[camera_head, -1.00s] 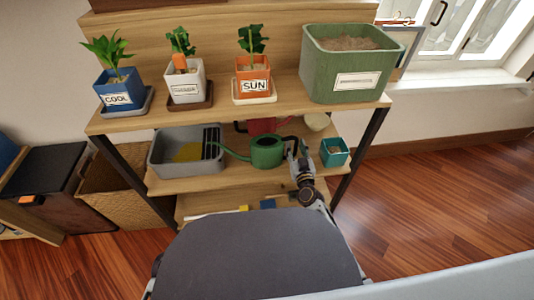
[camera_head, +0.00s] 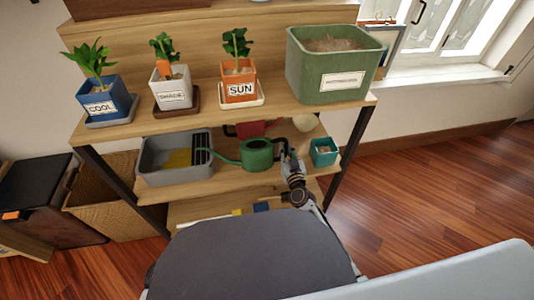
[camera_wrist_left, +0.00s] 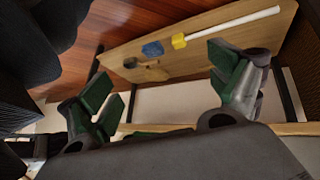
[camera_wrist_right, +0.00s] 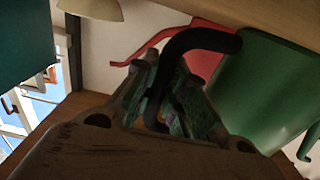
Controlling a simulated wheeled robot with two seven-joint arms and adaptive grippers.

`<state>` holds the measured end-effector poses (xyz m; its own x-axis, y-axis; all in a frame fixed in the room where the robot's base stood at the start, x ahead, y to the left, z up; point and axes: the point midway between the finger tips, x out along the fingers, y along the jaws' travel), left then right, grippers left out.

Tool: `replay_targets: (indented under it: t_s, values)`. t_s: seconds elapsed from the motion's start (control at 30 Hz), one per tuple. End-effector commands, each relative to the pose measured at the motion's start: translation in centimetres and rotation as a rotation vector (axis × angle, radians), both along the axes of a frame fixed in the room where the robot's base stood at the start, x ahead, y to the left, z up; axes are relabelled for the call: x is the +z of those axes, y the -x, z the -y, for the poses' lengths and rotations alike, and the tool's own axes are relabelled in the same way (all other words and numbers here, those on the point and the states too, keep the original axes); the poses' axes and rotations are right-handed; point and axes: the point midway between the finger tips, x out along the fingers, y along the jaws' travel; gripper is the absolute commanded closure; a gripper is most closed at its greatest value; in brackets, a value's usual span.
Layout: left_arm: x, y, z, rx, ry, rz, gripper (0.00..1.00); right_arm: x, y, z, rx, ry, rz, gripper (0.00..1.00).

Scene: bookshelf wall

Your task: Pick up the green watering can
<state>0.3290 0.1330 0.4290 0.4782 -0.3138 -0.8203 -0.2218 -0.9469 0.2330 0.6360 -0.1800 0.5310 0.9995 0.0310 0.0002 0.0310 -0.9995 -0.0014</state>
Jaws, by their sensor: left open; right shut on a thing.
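The green watering can (camera_head: 256,155) is on the middle shelf board, its long spout pointing left toward the grey tub. In the right wrist view its green body (camera_wrist_right: 268,88) fills the right side, and its black handle (camera_wrist_right: 200,40) curves down between my fingers. My right gripper (camera_head: 288,158) is shut on that black handle, at the can's right side. In the right wrist view my right gripper (camera_wrist_right: 172,100) shows close up around the handle. My left gripper (camera_wrist_left: 165,95) is open and empty, facing a lower board; in the head view it is hidden.
A grey tub (camera_head: 165,160) stands left of the can, a teal pot (camera_head: 323,152) to its right. A red can (camera_head: 252,128) is behind it. The upper board holds potted plants and a large green planter (camera_head: 335,65).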

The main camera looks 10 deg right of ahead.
Motion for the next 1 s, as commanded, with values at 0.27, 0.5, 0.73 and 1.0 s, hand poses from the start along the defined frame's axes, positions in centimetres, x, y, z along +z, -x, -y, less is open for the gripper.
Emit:
replay_targets:
  t_s: [0.27,0.5,0.73,1.0]
  values:
    - [0.2,0.1,0.0,-0.002,-0.004,-0.006,0.09,0.4,-0.1,0.0,-0.001,-0.001,0.003,1.0]
    - [1.3,0.4,-0.3,-0.014,-0.028,-0.032,0.09,1.1,-0.1,0.0,-0.001,-0.001,0.004,1.0]
    - [4.5,0.0,-0.7,-0.033,-0.062,-0.053,0.09,2.3,-0.1,0.0,-0.001,-0.002,0.005,1.0]
    - [7.8,0.5,-1.7,-0.048,-0.117,-0.106,0.09,3.7,-0.1,0.0,-0.001,-0.001,0.005,1.0]
